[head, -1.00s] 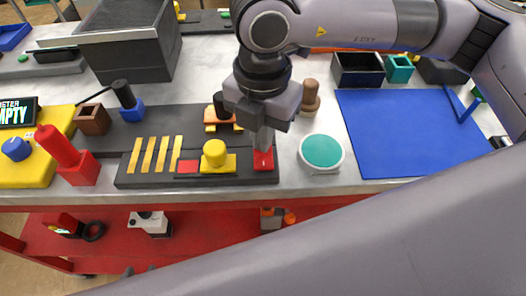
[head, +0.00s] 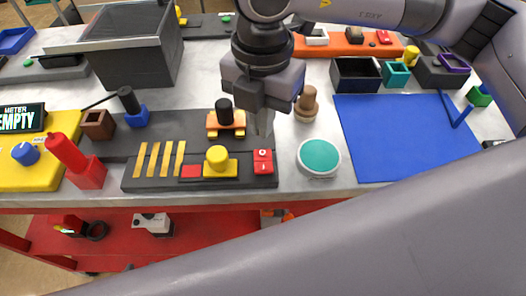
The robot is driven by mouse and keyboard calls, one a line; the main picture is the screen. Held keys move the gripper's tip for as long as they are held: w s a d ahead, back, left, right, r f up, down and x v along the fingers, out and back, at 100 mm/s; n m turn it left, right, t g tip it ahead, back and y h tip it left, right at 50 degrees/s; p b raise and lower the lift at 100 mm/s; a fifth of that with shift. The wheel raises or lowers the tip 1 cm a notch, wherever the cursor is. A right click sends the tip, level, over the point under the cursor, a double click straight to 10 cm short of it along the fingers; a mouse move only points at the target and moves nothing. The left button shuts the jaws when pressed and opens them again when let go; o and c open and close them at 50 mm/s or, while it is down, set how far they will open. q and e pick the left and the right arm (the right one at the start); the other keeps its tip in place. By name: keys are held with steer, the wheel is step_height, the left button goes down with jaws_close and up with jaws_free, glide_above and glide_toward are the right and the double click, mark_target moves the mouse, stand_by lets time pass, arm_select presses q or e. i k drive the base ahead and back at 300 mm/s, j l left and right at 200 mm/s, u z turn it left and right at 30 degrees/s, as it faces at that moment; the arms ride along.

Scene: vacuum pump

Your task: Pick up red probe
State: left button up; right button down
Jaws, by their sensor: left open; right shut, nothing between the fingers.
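The red probe (head: 66,152) is a red cylinder standing tilted in a red block holder (head: 90,175) at the table's front left, beside the yellow meter. My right gripper (head: 263,130) is shut and empty. It points down just above the red switch (head: 263,161) at the right end of the dark panel, well to the right of the red probe. My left gripper is not in view.
The yellow meter (head: 58,176), with a display reading EMPTY, is left of the probe. A brown hollow block (head: 97,124) and a black-handled piece in a blue base (head: 131,107) stand behind it. A teal-topped disc (head: 319,157) is right of the panel.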

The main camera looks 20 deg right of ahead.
mark_target(61, 147)
steer(key=k, duration=1)
